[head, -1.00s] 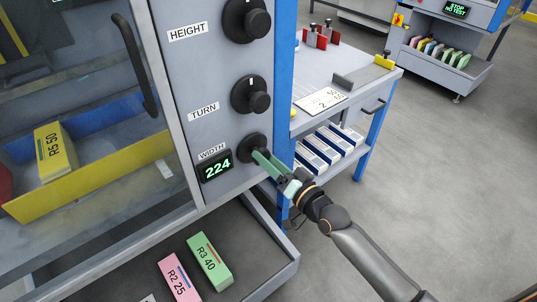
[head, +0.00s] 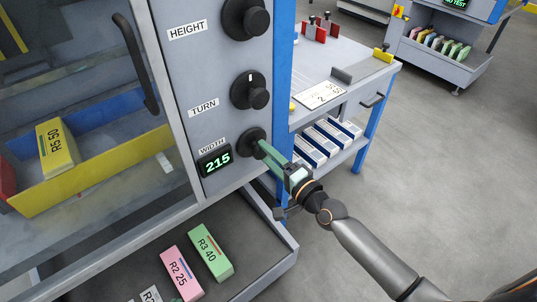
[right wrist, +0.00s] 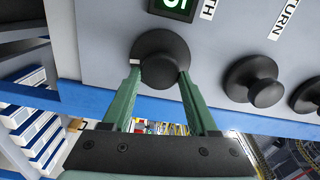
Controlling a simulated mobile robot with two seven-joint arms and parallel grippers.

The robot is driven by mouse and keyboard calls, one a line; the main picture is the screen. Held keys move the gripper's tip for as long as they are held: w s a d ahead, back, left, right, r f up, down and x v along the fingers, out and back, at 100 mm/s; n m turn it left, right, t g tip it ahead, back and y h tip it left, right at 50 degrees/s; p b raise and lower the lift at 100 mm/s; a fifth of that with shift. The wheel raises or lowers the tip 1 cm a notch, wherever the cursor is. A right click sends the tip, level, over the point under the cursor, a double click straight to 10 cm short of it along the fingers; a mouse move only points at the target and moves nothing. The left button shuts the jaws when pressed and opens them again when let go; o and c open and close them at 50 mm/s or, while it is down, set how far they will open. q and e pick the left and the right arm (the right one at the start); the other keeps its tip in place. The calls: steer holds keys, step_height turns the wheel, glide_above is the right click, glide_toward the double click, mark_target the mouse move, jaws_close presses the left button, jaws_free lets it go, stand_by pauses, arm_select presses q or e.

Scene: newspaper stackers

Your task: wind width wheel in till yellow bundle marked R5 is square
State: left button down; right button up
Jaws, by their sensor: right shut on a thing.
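The yellow bundle marked R5 50 (head: 57,152) lies behind the clear front of the machine, between a yellow wall (head: 112,180) and a blue wall (head: 105,118). I cannot tell for certain whether it is square to the walls. The width wheel (head: 250,143) is a black knob on the grey panel, beside a display (head: 215,160) reading 215. My right gripper (head: 263,150) is shut on the knob. In the right wrist view its green fingers (right wrist: 160,76) hold the knob (right wrist: 160,52) from both sides; a white mark shows at the knob's left. My left gripper is not in view.
The TURN knob (head: 251,91) and HEIGHT knob (head: 246,18) sit above on the panel. A green bundle R3 40 (head: 210,252) and a pink R2 25 (head: 181,273) lie on the lower tray. A side table (head: 355,72) stands right of the blue post. Floor at right is clear.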

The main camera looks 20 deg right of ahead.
stand_by(0.3)
steer(key=o, duration=1.4)
steer(key=shift+c, duration=0.2)
steer(key=v, duration=1.2)
steer(key=shift+s, duration=0.2)
